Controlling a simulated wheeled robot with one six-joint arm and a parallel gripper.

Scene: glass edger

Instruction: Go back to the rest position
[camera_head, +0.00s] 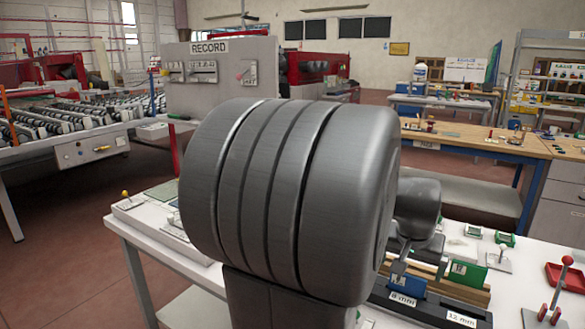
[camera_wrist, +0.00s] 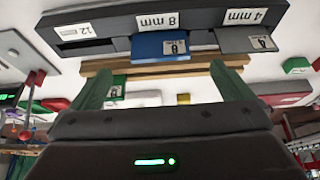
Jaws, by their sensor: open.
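My gripper (camera_wrist: 159,68) shows in the wrist view with its two green fingers wide apart and nothing between them. The fingers point toward a dark rack (camera_wrist: 105,25) labelled 12, 8 mm and 4 mm, with a wooden strip (camera_wrist: 190,68) along it. A blue block (camera_wrist: 150,46) sits at the 8 mm label and a grey block (camera_wrist: 236,41) at the 4 mm label. In the head view my own large grey arm link hides the middle of the bench. The gripper's fingers are not clear there.
The white bench (camera_head: 150,235) holds the rack, a green block (camera_head: 466,273), a red tray (camera_head: 566,277) and red-knobbed toggle clamps (camera_head: 555,295). A wooden-topped workbench (camera_head: 470,137) stands behind. A roller table (camera_head: 75,120) is at left. The floor at lower left is clear.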

